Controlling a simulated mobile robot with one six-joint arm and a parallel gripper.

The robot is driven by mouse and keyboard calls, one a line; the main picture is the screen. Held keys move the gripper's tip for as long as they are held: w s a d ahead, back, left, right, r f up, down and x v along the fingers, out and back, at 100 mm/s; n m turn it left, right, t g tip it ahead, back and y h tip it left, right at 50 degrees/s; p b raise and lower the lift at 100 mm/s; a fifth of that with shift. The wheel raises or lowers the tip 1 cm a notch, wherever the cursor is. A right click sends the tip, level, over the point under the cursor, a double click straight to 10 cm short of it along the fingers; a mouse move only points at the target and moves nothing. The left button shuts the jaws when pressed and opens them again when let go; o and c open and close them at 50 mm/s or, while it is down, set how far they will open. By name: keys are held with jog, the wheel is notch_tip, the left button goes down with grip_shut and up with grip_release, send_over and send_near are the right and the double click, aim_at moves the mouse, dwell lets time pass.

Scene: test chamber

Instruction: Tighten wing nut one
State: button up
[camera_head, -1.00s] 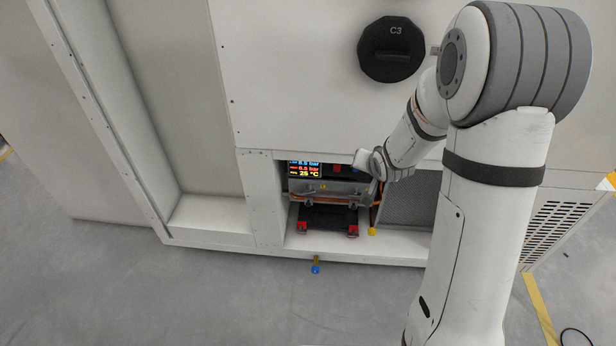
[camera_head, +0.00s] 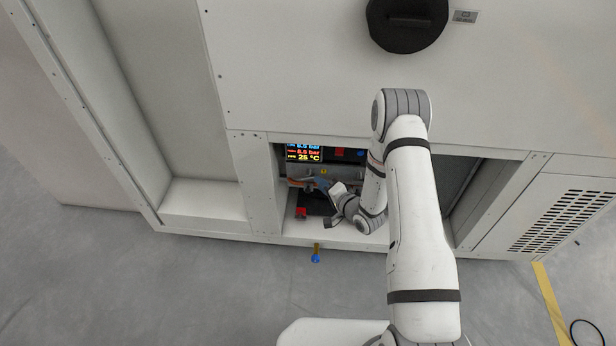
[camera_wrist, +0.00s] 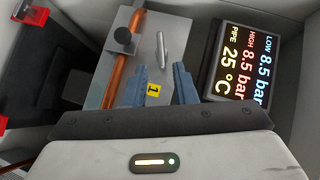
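In the wrist view a silver, elongated wing-shaped piece (camera_wrist: 162,50), likely wing nut one, stands on a light grey plate (camera_wrist: 182,33). A yellow label "1" (camera_wrist: 153,91) is on the plate near it. My gripper (camera_wrist: 161,72) has its two blue-grey fingers apart, with nothing seen held between them. The fingertips point toward the silver piece, which appears just beyond them; I cannot tell the exact gap or any contact. In the head view my gripper (camera_head: 318,183) is inside the low cabinet opening, and it hides most of the plate there.
A copper pipe (camera_wrist: 122,75) with a black round knob (camera_wrist: 123,38) runs beside the silver piece. A lit display (camera_wrist: 243,62) stands close on the right. Red clips (camera_wrist: 35,14) lie left. The opening's walls are close around my arm. A blue-tipped fitting (camera_head: 316,258) sticks out below.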

aim_at(309, 176)
jog(key=x, duration=0.6)
jog(key=shift+w+a, duration=0.15)
jog(key=shift+a, duration=0.2)
grip_shut()
